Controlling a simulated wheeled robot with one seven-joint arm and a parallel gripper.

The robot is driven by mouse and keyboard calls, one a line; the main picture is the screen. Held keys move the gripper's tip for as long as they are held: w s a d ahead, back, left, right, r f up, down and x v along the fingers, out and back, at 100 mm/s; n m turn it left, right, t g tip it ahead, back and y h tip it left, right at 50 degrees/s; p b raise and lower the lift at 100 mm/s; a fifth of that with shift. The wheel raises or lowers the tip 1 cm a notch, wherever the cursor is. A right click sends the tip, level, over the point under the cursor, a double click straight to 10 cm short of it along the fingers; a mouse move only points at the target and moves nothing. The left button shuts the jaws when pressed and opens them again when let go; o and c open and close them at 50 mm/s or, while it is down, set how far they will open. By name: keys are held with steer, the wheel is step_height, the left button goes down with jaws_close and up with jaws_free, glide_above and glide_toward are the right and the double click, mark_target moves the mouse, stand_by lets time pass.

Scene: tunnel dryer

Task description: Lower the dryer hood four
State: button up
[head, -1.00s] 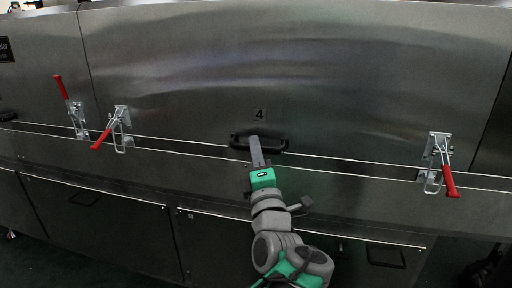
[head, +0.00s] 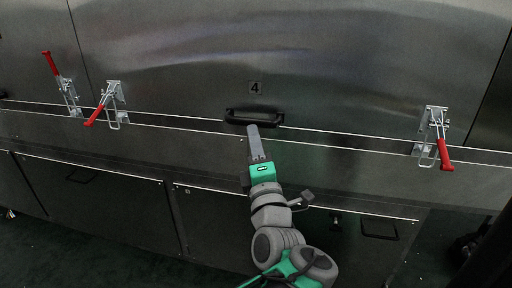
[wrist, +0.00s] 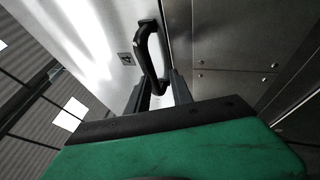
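Hood four (head: 330,65) is a broad brushed-steel panel marked with a "4" label (head: 255,87). It is down, its lower edge along the seam with the dryer body (head: 330,160). Its black handle (head: 254,117) is at the bottom middle and also shows in the wrist view (wrist: 146,50). My gripper (head: 253,128) is just below and in front of the handle in the head view. In the wrist view its two fingers (wrist: 160,92) are apart, with the handle's near end around their tips. I cannot tell whether they touch it. The gripper holds nothing visible.
Toggle clamps with red levers flank the hood, one at left (head: 108,103) and one at right (head: 434,135), both levers angled down. Another clamp (head: 62,83) farther left has its lever up. Lower cabinet panels (head: 105,203) lie beneath. Dark floor (head: 90,255) shows in front.

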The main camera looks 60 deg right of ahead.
steer(key=v, duration=0.4)
steer(key=shift+r, duration=0.1)
steer(key=shift+w, duration=0.15)
